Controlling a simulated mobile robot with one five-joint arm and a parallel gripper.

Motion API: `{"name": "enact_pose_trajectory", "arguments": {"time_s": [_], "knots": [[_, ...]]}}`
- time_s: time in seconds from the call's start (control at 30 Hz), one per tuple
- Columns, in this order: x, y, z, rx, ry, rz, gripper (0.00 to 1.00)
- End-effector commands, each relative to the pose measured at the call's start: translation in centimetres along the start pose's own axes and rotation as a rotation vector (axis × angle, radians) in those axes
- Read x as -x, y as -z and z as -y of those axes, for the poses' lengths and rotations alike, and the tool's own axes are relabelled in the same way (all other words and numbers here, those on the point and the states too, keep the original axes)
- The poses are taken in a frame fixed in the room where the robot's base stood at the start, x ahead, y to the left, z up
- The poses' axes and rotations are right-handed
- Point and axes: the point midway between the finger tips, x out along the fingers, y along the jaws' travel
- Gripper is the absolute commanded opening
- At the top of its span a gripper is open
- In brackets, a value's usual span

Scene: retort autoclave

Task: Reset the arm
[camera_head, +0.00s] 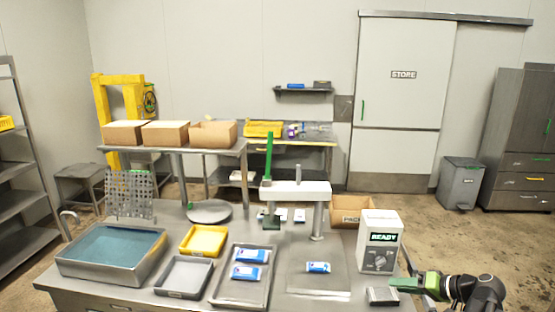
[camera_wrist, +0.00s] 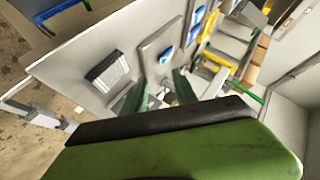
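My gripper (camera_head: 404,285) is at the lower right in the head view, beside the right edge of the steel table (camera_head: 70,297). Its green fingers point left, near a small grey ribbed block (camera_head: 382,296) and below the white box reading READY (camera_head: 379,245). In the wrist view the two green fingers of my gripper (camera_wrist: 160,88) stand apart with nothing held between them. The ribbed block also shows in the wrist view (camera_wrist: 108,72), left of the fingers. My dark arm joints fill the lower right corner of the head view.
On the table are a blue-filled basin (camera_head: 150,262), a yellow tray (camera_head: 203,240), a grey tray (camera_head: 184,277), a steel tray (camera_head: 241,292) holding blue-and-white packs, and a press with a green lever (camera_head: 268,157). Open floor (camera_head: 465,240) lies right of the table, towards a bin (camera_head: 462,178).

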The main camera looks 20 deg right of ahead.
Motion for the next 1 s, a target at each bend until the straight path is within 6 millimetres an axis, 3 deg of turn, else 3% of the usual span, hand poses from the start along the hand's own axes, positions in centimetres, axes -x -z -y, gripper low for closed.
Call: {"name": "enact_pose_trajectory", "arguments": {"time_s": [0.13, 0.23, 0.4, 0.5, 0.67, 0.8, 1.0], "knots": [[-7.0, -1.5, 5.3, 0.080, 0.051, 0.122, 0.35], [-13.1, -4.2, 10.1, 0.161, 0.076, 0.250, 0.35], [-22.2, -12.1, 18.3, 0.304, 0.055, 0.512, 0.35], [-25.6, -17.2, 21.8, 0.382, 0.000, 0.647, 0.35], [-28.3, -23.5, 24.9, 0.484, -0.133, 0.799, 0.35], [-28.7, -26.9, 25.1, 0.545, -0.321, 0.868, 0.35], [-26.2, -24.9, 20.6, 0.469, -0.634, 0.817, 0.35]]}}
